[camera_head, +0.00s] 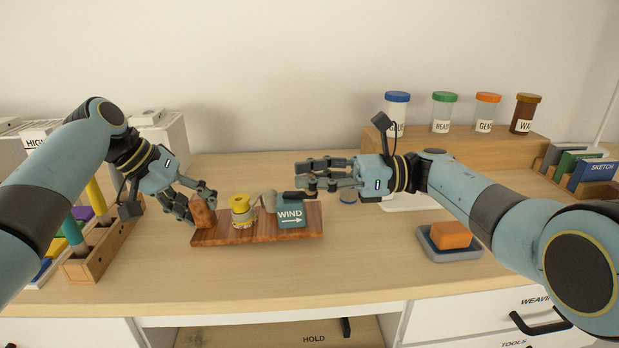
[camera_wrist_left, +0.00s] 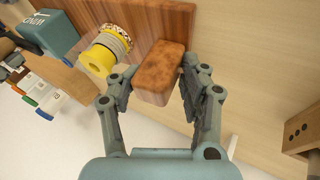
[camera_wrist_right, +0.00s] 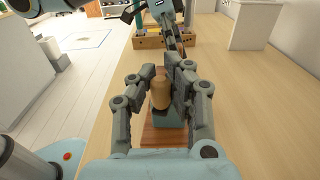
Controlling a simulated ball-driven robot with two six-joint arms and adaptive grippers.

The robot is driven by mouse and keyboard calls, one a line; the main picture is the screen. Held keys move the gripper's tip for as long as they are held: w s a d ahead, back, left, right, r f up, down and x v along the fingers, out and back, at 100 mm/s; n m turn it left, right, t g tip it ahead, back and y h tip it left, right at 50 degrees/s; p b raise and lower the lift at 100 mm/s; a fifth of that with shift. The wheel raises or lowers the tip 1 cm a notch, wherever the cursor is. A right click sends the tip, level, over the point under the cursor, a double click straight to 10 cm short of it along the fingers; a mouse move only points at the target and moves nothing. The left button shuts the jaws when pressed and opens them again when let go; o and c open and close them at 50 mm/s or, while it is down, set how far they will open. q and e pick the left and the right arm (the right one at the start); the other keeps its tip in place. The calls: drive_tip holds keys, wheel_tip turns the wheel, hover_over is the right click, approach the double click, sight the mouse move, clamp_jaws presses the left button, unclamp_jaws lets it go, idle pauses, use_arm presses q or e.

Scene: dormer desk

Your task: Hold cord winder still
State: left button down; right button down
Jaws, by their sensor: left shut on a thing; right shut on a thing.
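The cord winder is a reddish wooden board (camera_head: 245,240) on the desk, with a brown end block (camera_head: 201,214), a yellow spool (camera_head: 241,212) wound with grey cord, and a teal box (camera_head: 291,219) marked WIND with an arrow. My left gripper (camera_head: 201,205) is shut on the end block; the left wrist view shows the block (camera_wrist_left: 160,72) between its fingers. My right gripper (camera_head: 304,178) is above the teal box. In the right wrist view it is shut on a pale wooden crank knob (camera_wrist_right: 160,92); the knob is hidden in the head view.
A wooden rack (camera_head: 93,253) with coloured tools stands at the left. An orange block (camera_head: 451,235) lies in a grey tray (camera_head: 446,254) at the right. Several lidded jars stand on a wooden shelf (camera_head: 462,154) behind. The desk in front of the winder is clear.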

drive_tip(key=shift+f, duration=0.1)
drive_tip(key=c, duration=1.2)
unclamp_jaws()
drive_tip(key=d, duration=1.2)
drive_tip(key=shift+s+d+r, duration=0.1)
drive_tip(key=shift+s+r, duration=0.05)
drive_tip(key=shift+r, duration=0.05)
